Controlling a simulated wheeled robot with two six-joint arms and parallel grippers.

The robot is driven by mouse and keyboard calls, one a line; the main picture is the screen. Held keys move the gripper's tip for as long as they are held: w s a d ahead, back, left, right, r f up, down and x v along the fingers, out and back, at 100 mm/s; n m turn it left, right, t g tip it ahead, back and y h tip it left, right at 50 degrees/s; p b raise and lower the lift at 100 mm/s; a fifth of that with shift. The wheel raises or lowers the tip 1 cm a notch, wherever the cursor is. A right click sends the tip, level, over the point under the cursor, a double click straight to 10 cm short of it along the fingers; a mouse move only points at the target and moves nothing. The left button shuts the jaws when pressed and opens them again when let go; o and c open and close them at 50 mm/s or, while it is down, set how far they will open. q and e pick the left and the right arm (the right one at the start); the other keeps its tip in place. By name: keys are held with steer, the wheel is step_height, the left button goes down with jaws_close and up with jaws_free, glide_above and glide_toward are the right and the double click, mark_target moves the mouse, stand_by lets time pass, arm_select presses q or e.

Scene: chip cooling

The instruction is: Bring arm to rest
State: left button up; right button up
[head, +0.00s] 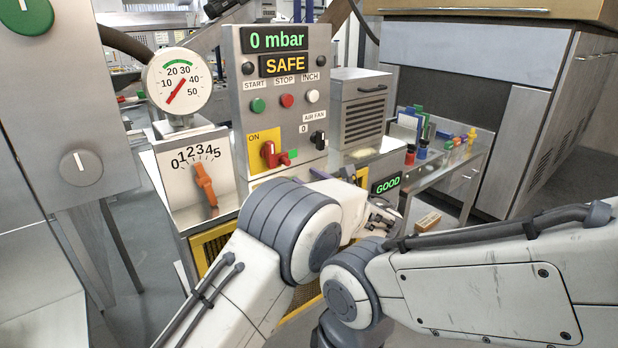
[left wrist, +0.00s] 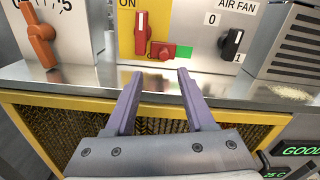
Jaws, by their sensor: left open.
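My left arm reaches in from the left of the head view, and its gripper (head: 380,214) is partly hidden behind my own arm link. In the left wrist view the left gripper (left wrist: 158,84) is open and empty, its two purple-grey fingers apart in front of the control cabinet. The red switch (left wrist: 142,34) on the yellow plate is just beyond the fingertips; no contact is clear. The black air fan knob (left wrist: 232,41) is to their right. My right arm crosses the lower right of the head view; its gripper is not seen.
The control cabinet (head: 290,60) reads 0 mbar and SAFE. A dial gauge (head: 179,82) and an orange lever (head: 205,186) are left of it. A GOOD display (head: 387,184) and a side table (head: 462,158) with small coloured items are at right. A steel ledge (left wrist: 70,76) lies below the switches.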

arm_select(q)
steer(key=shift+s+d, duration=0.15)
steer(key=shift+d, duration=0.1)
steer(key=s+a+f+n+g+h, duration=0.1)
steer(key=s+a+f+n+g, duration=0.1)
steer(key=s+a+n+g, duration=0.6)
steer(key=s+f+n+g+h, duration=0.2)
steer(key=s+n+h, duration=0.1)
steer(key=s, duration=0.9)
steer(key=s+a+f+n+g+h, duration=0.1)
steer(key=s+n, duration=0.4)
steer(key=s, duration=0.6)
steer(key=s+a+f+n+g+h, duration=0.1)
steer(key=s+f+n+g+h, duration=0.2)
steer(key=s, duration=0.9)
steer(key=g+h, duration=0.1)
steer(key=h, duration=0.2)
steer(key=shift+s+f+n, duration=0.25)
steer(key=shift+s+n, duration=0.05)
steer(key=shift+n, duration=0.1)
